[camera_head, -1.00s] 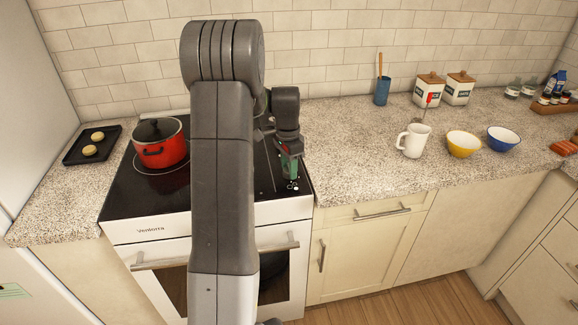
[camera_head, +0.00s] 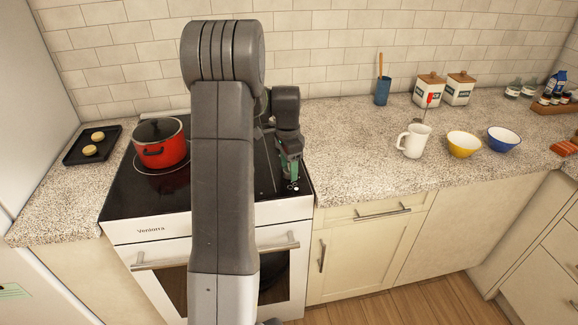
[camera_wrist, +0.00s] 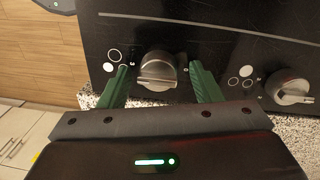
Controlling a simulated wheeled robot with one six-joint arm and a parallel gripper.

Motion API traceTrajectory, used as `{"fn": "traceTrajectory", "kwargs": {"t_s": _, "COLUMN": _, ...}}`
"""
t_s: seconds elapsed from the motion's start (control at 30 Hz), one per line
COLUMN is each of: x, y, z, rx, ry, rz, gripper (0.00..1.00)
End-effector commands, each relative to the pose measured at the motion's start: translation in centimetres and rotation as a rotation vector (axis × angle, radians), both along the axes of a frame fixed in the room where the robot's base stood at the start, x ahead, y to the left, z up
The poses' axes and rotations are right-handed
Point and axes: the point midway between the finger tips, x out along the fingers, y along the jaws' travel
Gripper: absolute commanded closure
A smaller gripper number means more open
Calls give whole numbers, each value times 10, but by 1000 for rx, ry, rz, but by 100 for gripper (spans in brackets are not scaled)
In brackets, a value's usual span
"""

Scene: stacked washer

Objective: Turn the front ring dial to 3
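The front ring dial (camera_wrist: 157,68) is a round silver knob with a raised grip bar on the black cooktop panel. In the head view my gripper (camera_head: 290,174) points down at the cooktop's front right corner, and the dial cannot be made out there.
A second silver dial (camera_wrist: 288,87) sits right of the fingers in the wrist view. A red pot (camera_head: 162,150) stands on the cooktop's left. A white mug (camera_head: 412,141), yellow bowl (camera_head: 463,144) and blue bowl (camera_head: 503,138) stand on the counter at right.

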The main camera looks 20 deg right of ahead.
Motion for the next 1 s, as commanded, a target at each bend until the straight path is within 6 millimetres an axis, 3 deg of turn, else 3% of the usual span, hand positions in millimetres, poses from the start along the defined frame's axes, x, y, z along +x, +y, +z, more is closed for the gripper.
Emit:
{"fn": "traceTrajectory", "kwargs": {"t_s": 0.27, "x": 0, "y": 0, "z": 7, "rx": 0, "ry": -1, "rz": 0, "gripper": 41}}
{"fn": "traceTrajectory", "kwargs": {"t_s": 0.37, "x": 1, "y": 0, "z": 22, "rx": -1, "ry": -2, "rz": 0, "gripper": 41}}
{"fn": "traceTrajectory", "kwargs": {"t_s": 0.7, "x": 7, "y": 0, "z": 98, "rx": -1, "ry": -3, "rz": 1, "gripper": 41}}
{"fn": "traceTrajectory", "kwargs": {"t_s": 1.0, "x": 9, "y": 0, "z": 135, "rx": 0, "ry": 0, "rz": 1, "gripper": 41}}
